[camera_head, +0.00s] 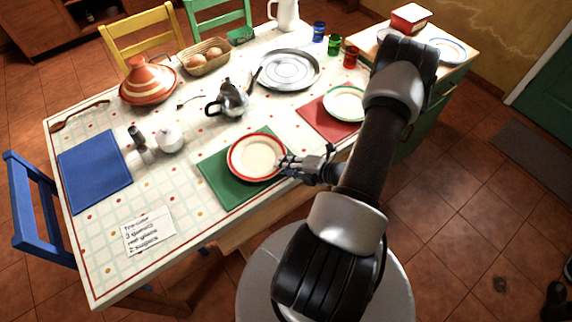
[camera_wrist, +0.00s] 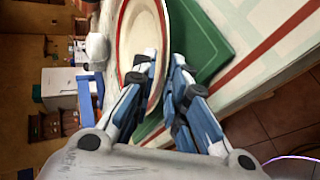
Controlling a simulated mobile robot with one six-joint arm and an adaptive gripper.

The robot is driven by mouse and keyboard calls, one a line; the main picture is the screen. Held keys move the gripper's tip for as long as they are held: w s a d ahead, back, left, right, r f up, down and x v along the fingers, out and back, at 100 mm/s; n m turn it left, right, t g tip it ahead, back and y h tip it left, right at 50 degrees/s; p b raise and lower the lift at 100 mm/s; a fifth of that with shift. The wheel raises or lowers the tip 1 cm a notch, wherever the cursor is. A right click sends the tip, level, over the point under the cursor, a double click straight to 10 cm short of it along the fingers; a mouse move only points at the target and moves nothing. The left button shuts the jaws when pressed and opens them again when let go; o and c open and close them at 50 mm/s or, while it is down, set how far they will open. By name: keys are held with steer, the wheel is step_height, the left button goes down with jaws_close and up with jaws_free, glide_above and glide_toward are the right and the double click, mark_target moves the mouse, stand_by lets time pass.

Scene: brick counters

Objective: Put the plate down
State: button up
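A white plate with a red rim (camera_head: 256,157) is over the green placemat (camera_head: 215,182) at the table's near edge. My gripper (camera_head: 283,163) is at the plate's right edge, with its fingers around the rim. In the wrist view, the red-rimmed plate (camera_wrist: 138,38) has its rim between the two blue-grey fingers (camera_wrist: 164,62), one on the inner face and one outside. The gripper looks shut on the rim. The green placemat (camera_wrist: 198,40) shows beyond the plate. I cannot tell whether the plate touches the mat.
A red placemat (camera_head: 318,122) with a green-rimmed plate (camera_head: 344,102) lies to the right. A metal teapot (camera_head: 232,100), a white pot (camera_head: 170,138) and a tagine (camera_head: 148,82) stand behind. A blue placemat (camera_head: 93,170) and a written note (camera_head: 149,231) lie left.

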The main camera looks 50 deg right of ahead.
steer(key=p+v, duration=0.3)
steer(key=v, duration=0.9)
stand_by(0.4)
